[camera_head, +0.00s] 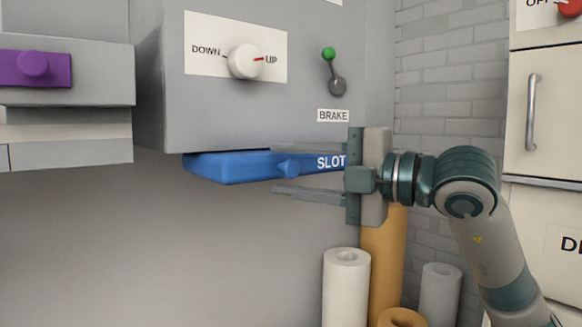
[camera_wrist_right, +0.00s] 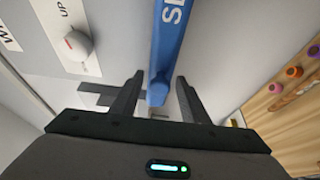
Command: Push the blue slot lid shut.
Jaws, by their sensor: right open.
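The blue slot lid (camera_head: 222,168) is a slab marked "SLOT" that juts out under the lower edge of the grey cabinet. It has a small blue knob (camera_head: 289,168) on its front edge. My right gripper (camera_head: 273,168) is open, with one finger above and one below the lid's front edge and knob in the head view. Its palm hides the lid's right end there. In the right wrist view the lid (camera_wrist_right: 167,45) runs between the open fingers, with the knob near them. I cannot tell whether the fingers touch it. My left gripper is not in view.
Above the lid, the grey cabinet carries a white DOWN/UP knob (camera_head: 243,61) and a green-tipped brake lever (camera_head: 329,55). A purple drawer front (camera_head: 22,68) is at the left. White and tan rolls (camera_head: 345,292) stand below my right gripper. The space under the lid looks clear.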

